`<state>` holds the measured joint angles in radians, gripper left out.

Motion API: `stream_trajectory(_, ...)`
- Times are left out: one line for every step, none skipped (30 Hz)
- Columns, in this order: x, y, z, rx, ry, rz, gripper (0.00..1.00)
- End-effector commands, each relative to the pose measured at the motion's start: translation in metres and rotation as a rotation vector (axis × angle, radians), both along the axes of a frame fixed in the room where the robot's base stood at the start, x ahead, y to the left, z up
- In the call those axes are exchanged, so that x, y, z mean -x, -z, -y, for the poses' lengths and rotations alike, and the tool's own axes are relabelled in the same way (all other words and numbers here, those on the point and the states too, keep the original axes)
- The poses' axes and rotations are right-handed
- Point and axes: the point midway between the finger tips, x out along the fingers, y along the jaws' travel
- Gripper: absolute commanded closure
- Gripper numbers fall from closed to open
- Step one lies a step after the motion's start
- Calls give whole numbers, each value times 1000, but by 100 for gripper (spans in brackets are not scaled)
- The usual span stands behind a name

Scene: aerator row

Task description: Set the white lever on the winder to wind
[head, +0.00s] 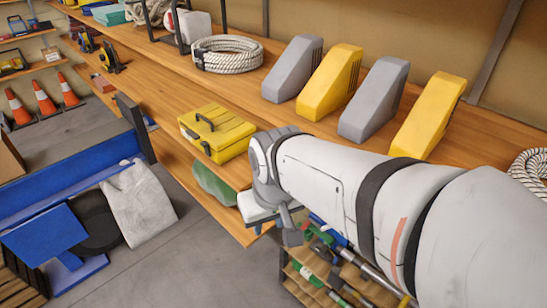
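I cannot make out a winder or a white lever in the head view. My white arm reaches in from the right, and its end hangs at the front edge of the wooden shelf. My gripper (290,232) is small and partly hidden there, pointing down; I cannot tell whether it is open or shut. Several wedge-shaped housings stand in a row on the shelf, grey and yellow in turn, such as a grey one (293,70) and a yellow one (330,82). No lever shows on them from this side.
A yellow toolbox (217,132) sits left of my arm's end, with a green object (214,184) below it. A coiled white rope (227,54) lies further back. Below my arm is a rack of tools (335,270). Blue equipment (65,165) and a grey sack (138,203) stand left; grey floor lies between.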

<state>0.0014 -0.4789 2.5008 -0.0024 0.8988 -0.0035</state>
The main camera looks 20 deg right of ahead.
Motion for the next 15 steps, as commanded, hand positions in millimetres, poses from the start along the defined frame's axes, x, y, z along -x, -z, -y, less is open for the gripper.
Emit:
stream_trajectory(0,0,0,0,0,1,67)
stream_trajectory(0,0,0,0,0,1,67)
stream_trajectory(0,0,0,0,0,1,67)
stream_trajectory(0,0,0,0,0,1,67)
stream_trajectory(0,0,0,0,0,1,67)
stream_trajectory(0,0,0,0,0,1,67)
stream_trajectory(0,0,0,0,0,1,67)
stream_trajectory(0,0,0,0,0,1,67)
stream_trajectory(0,1,1,2,-2,-3,67)
stream_trajectory(-1,2,1,7,-3,-8,67)
stream_trajectory(-1,4,3,13,-6,-17,67)
stream_trajectory(-3,8,5,26,-13,-33,67)
stream_trajectory(-4,12,8,41,-18,-52,67)
stream_trajectory(-6,17,12,58,-22,-74,67)
stream_trajectory(-9,25,18,87,-33,-109,67)
